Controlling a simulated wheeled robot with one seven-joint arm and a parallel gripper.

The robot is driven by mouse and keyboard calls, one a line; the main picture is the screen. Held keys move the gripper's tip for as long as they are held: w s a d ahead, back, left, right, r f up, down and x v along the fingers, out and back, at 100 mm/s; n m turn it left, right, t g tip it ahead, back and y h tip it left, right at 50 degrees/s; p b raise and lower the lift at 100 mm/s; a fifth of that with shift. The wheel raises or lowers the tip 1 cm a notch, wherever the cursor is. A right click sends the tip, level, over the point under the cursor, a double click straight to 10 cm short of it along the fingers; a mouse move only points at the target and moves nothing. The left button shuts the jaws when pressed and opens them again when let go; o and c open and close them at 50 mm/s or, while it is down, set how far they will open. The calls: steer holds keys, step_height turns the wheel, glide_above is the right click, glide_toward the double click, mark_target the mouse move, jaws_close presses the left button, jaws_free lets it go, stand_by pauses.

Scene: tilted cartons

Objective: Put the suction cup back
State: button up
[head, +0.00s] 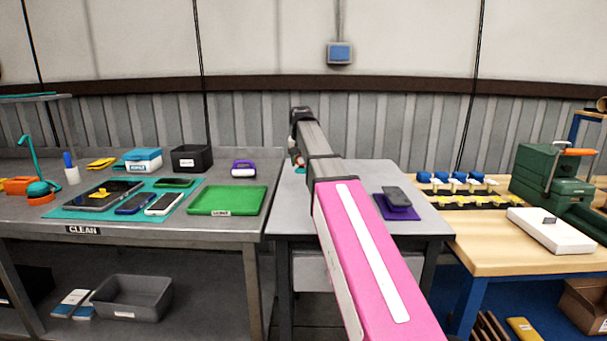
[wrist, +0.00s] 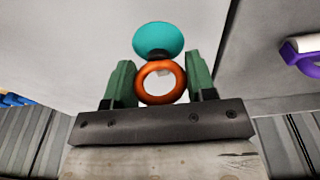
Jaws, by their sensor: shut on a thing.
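My gripper (wrist: 161,66) is shut on the suction cup, with a green finger on each side of its orange ring (wrist: 160,82). The cup's teal disc (wrist: 158,38) points away from the gripper over a plain grey surface. In the head view my arm hides most of the gripper; a small teal part of the suction cup (head: 300,170) shows below the arm's end, over the middle grey table (head: 350,177). Whether the cup touches the table cannot be told.
The left bench holds a green tray (head: 228,200), phones on a teal mat (head: 75,211), a black bin (head: 191,158) and a purple-and-white item (head: 243,169). A dark device lies on a purple pad (head: 398,211) at the middle table's right. A wooden bench (head: 490,255) stands right.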

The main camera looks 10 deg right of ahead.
mark_target(304, 172)
steer(key=shift+w+d+f, duration=0.6)
steer(key=shift+w+f, duration=0.1)
steer(key=shift+f, duration=1.9)
steer(key=o, duration=1)
steer(key=shift+f, duration=0.15)
steer(key=r, duration=0.4)
steer(key=s+r, duration=0.1)
steer(key=r, duration=0.7)
steer(key=shift+s+a+r, duration=0.1)
steer(key=shift+s+a, duration=0.1)
steer(key=shift+s, duration=0.2)
